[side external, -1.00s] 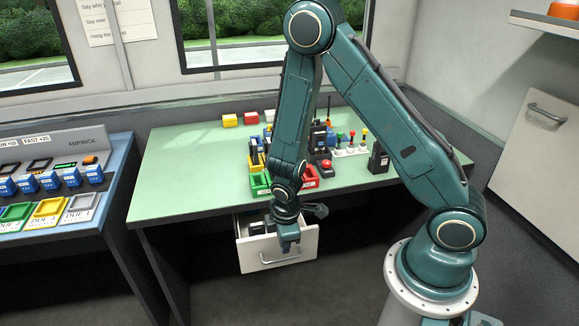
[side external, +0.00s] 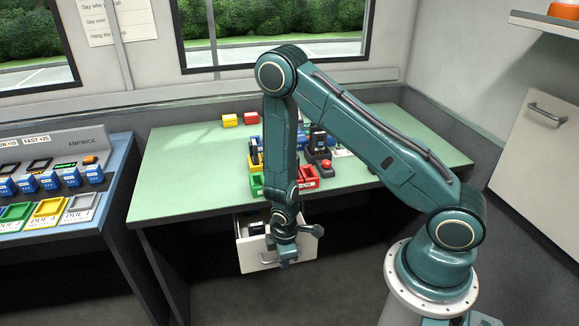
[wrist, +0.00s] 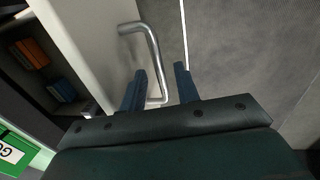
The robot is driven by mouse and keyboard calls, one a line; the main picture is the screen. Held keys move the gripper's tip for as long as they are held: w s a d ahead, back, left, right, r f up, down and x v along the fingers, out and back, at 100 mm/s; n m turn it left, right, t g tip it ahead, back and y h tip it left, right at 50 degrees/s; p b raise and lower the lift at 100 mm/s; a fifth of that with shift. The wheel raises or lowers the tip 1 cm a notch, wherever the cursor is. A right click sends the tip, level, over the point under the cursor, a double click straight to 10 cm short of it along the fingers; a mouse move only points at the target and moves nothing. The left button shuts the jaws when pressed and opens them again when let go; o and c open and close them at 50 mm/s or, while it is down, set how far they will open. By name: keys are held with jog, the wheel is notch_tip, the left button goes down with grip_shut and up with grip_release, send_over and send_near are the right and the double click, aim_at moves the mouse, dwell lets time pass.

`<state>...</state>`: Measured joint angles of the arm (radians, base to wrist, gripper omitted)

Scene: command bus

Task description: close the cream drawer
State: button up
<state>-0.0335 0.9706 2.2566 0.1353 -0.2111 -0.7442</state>
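The cream drawer (side external: 252,259) stands pulled out under the green table, its inside partly showing from above. Its front also shows in the wrist view (wrist: 88,38). My gripper (side external: 286,263) is low at the drawer front and hides part of it in the side view. In the wrist view, my gripper's two dark blue fingers (wrist: 161,75) are apart. The silver bar handle (wrist: 152,50) shows between them, its lower end near the left finger. I cannot tell whether a finger touches it.
The green table (side external: 185,165) above the drawer bears coloured trays and devices. Orange items (wrist: 32,52) and blue items (wrist: 60,90) lie in the drawer. A blue console (side external: 60,190) stands at left. The floor before the drawer looks clear.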

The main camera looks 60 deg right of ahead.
grip_shut()
dwell(0.3)
jog(key=shift+w+d, duration=3.05)
jog(key=shift+w, duration=0.15)
grip_release()
jog(key=shift+r, duration=0.1)
notch_tip(320, 180, up, 13)
jog(key=s+a, duration=0.1)
jog(key=s, duration=0.1)
jog(key=shift+a+r, duration=0.15)
jog(key=shift+a, duration=0.2)
